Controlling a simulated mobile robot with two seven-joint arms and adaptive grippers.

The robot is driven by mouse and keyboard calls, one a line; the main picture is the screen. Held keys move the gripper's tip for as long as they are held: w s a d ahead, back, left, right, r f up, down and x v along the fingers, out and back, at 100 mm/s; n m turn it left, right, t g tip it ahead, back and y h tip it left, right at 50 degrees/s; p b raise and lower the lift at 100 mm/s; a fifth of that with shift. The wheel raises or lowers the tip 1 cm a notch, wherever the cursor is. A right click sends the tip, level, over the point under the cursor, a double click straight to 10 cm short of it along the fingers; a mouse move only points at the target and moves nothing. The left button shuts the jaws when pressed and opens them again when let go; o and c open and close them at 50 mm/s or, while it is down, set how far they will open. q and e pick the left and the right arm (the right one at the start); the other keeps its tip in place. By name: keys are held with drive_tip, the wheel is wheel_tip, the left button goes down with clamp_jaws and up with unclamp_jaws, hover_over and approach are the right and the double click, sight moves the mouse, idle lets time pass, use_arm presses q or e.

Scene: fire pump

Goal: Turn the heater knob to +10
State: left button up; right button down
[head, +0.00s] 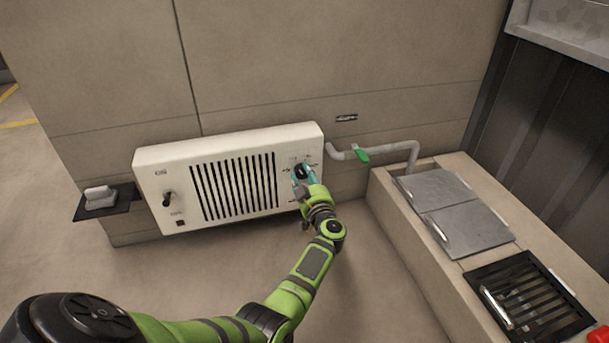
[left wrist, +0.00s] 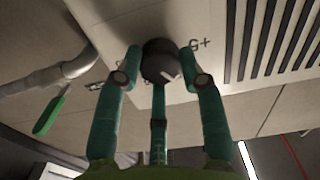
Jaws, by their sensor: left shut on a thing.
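The white heater (head: 232,176) hangs on the wall, with a dark vent grille in its middle. The dark round heater knob (head: 302,170) is at its right end, with small markings around it. In the left wrist view the knob (left wrist: 160,62) shows a light pointer mark near its lower right edge, and a "+5"-like marking, seen upside down, lies beside it. My left gripper (head: 303,178) is at the knob. Its teal fingers (left wrist: 163,82) stand around the knob, shut on it. Which marking the pointer meets cannot be told. My right gripper is not in view.
A black switch (head: 168,199) is on the heater's left end. A small shelf (head: 118,207) holds a pale block at the left. A pipe with a green valve handle (head: 362,156) runs right of the heater. A counter with metal lids (head: 440,190) stands at the right.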

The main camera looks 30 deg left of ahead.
use_arm(q)
drive_tip(key=shift+a+r, duration=0.1)
drive_tip(key=o, duration=1.1)
drive_tip(key=shift+o, duration=0.2)
drive_tip(key=shift+r, duration=0.1)
wheel_tip(320, 180, up, 10)
